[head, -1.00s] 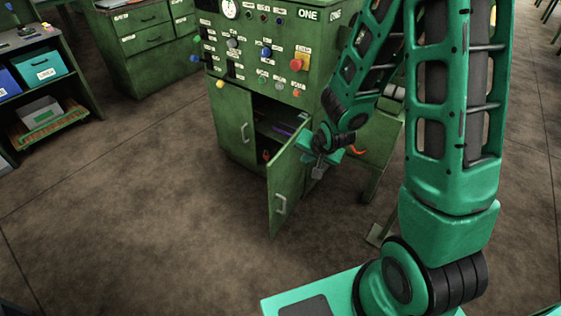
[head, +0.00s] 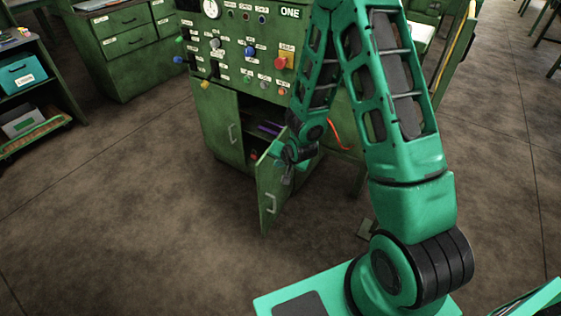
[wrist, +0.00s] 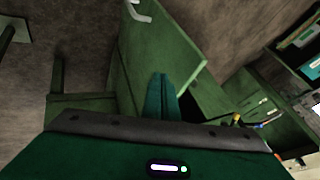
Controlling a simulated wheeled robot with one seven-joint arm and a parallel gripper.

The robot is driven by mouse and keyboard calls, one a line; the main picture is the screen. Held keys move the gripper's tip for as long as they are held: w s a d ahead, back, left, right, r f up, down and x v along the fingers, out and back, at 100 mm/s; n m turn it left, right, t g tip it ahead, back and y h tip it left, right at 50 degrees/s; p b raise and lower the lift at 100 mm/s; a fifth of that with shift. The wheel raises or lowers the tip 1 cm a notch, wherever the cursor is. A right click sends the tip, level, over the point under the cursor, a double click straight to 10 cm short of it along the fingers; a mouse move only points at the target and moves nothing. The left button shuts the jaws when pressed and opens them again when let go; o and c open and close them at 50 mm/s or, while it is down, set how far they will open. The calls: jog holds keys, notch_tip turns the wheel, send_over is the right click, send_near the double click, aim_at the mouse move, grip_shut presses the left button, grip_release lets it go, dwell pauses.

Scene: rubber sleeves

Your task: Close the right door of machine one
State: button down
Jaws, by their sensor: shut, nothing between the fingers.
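Machine one (head: 245,55) is a green cabinet with a control panel on top and "ONE" on its front. Its right door (head: 268,196) stands open, swung out toward me, with a pale handle on its outer face. Its left door (head: 222,125) looks shut. In the wrist view the right door (wrist: 150,55) fills the upper middle, its handle near the top edge. My gripper (head: 287,176) is at the right door's upper part in the head view. Its shut, empty fingers (wrist: 162,85) lie over the door in the wrist view; whether they touch it I cannot tell.
Purple and orange items lie inside the dark opening. An orange-red hose (head: 341,136) curves at the machine's right side. Drawer cabinets (head: 125,45) stand behind left, and a shelf with bins (head: 20,90) is at far left. The floor in front is clear.

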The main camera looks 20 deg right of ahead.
aim_at(266, 161)
jog(key=shift+w+a, duration=1.35)
jog(key=shift+w, duration=0.15)
jog(key=shift+w, duration=0.15)
